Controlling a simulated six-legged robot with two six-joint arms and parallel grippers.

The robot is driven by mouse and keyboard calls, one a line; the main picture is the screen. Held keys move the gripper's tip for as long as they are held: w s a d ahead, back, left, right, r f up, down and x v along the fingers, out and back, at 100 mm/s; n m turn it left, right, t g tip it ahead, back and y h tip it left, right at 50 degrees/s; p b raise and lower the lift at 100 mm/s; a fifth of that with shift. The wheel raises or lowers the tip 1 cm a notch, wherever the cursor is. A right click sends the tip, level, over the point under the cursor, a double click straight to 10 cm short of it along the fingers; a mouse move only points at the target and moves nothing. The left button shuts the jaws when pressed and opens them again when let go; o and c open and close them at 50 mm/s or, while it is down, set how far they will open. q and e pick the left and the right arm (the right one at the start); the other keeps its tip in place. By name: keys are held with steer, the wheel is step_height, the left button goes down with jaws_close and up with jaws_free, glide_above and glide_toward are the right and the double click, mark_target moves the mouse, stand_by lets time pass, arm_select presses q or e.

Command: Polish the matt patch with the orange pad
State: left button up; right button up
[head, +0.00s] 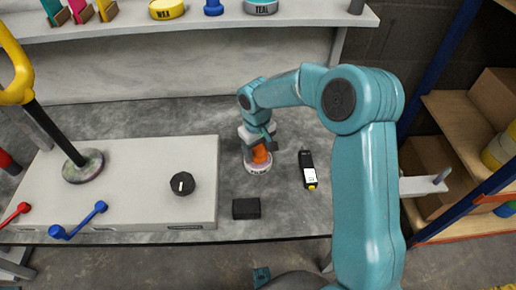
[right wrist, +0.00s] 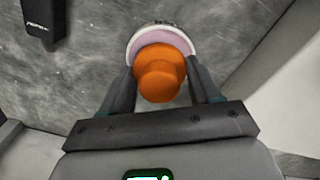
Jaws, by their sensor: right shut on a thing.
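The orange pad (head: 260,156) has an orange knob on a round pale base with dark lettering on its rim. My right gripper (head: 259,146) points down at it over the grey bench and is shut on its knob. In the right wrist view, the orange pad (right wrist: 160,70) sits between the two fingers of the right gripper (right wrist: 162,88), with its pinkish-white base beyond. I cannot tell whether the base touches the bench top. I cannot make out a matt patch in either view.
A pale raised box (head: 130,205) with a black knob (head: 181,184) and red and blue levers stands left of the pad. A black block (head: 246,208) and a black handheld device (head: 308,170) lie nearby. A shelf (head: 120,22) with tins runs behind.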

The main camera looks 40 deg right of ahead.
mark_target(258, 147)
steer(key=shift+f+b, duration=0.35)
steer(key=shift+f, duration=0.2)
stand_by(1.3)
step_height(258, 147, up, 7)
steer(key=p, duration=0.5)
steer(key=shift+r+p, duration=0.1)
steer(key=shift+p, duration=0.2)
